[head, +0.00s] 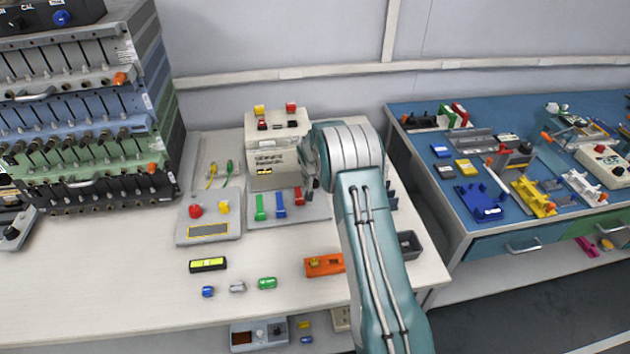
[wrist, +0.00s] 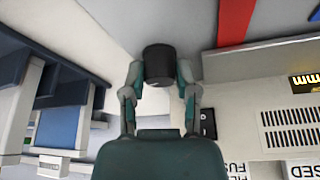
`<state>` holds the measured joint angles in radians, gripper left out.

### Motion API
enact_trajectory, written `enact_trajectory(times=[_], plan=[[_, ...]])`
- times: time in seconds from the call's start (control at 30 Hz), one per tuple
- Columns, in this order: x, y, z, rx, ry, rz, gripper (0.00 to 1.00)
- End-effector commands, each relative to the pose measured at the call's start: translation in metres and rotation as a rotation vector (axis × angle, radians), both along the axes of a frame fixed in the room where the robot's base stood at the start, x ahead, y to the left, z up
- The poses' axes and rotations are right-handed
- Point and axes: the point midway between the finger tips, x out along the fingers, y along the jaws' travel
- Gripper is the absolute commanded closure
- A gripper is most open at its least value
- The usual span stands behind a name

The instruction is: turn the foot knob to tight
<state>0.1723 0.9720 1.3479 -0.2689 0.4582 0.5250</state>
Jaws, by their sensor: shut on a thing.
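The foot knob (wrist: 159,65) is a short dark cylinder standing on a grey plate (wrist: 184,18) in the wrist view. My gripper (wrist: 160,80) has one finger on each side of the knob and is shut on it. No mark showing how far the knob is turned can be made out. In the head view my gripper (head: 308,180) is at the right side of the plate with the green, blue and red strips (head: 281,204). My wrist hides most of that spot, and the knob cannot be made out there.
A beige instrument box (head: 266,170) stands right behind the plate; its vented face (wrist: 290,130) is close on the right in the wrist view. A panel with a red button (head: 195,211) lies to the left. An orange block (head: 322,265) and small cells lie in front.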

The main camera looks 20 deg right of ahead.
Motion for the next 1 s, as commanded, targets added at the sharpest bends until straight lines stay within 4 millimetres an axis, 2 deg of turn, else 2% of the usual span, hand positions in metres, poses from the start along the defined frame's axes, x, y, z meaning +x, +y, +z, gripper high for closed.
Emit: enact_trajectory(times=[1.0], plan=[[0.0009,0.0038,-0.0045,0.003,0.004,-0.946,1.00]])
